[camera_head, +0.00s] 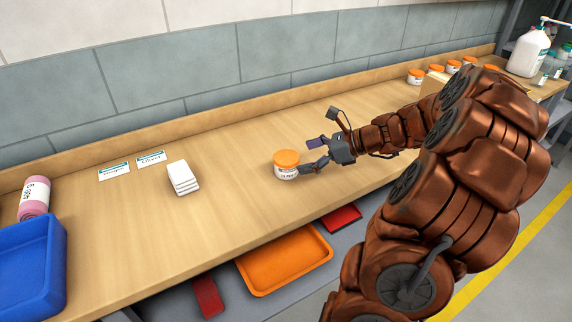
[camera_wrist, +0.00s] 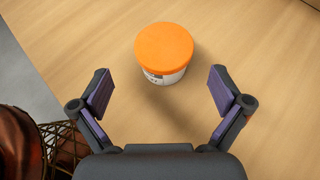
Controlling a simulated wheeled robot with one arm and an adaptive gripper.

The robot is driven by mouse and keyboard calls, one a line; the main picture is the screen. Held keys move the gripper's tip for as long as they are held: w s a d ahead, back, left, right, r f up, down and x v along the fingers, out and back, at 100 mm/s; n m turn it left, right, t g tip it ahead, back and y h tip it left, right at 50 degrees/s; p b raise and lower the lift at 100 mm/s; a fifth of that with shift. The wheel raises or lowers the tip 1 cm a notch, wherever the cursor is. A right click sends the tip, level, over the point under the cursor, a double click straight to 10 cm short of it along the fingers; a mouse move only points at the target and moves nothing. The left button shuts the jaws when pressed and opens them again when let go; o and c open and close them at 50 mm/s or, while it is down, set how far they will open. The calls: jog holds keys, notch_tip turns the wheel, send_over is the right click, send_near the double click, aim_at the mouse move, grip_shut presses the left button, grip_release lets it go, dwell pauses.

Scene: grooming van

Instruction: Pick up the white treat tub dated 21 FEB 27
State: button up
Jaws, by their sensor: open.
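A white tub with an orange lid (camera_head: 287,172) stands upright on the wooden counter. Its label carries print too small to read, so I cannot tell its date. My gripper (camera_head: 312,157) is just to the right of this tub, fingers pointing at it. In the wrist view the same tub (camera_wrist: 164,66) stands just beyond the fingertips, centred between them. My gripper (camera_wrist: 160,88) is open and empty there, with purple pads on both fingers. Several similar orange-lidded tubs (camera_head: 415,77) stand along the back right; their dates are unreadable.
A stack of white squares (camera_head: 183,178) and two label cards (camera_head: 115,171) lie left of the tub. A blue bin (camera_head: 30,262) and a pink roll (camera_head: 35,198) are at the far left. A white pump bottle (camera_head: 528,52) stands far right. An orange tray (camera_head: 285,260) sits below the counter.

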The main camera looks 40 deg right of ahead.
aim_at(295, 158)
jog(key=x, duration=0.5)
jog(key=shift+w+d+p, duration=0.1)
jog(key=shift+w+p, duration=0.1)
jog(key=shift+p, duration=0.1)
jog(key=c, duration=1.2)
jog(key=shift+r, duration=0.15)
jog(key=shift+c, duration=0.2)
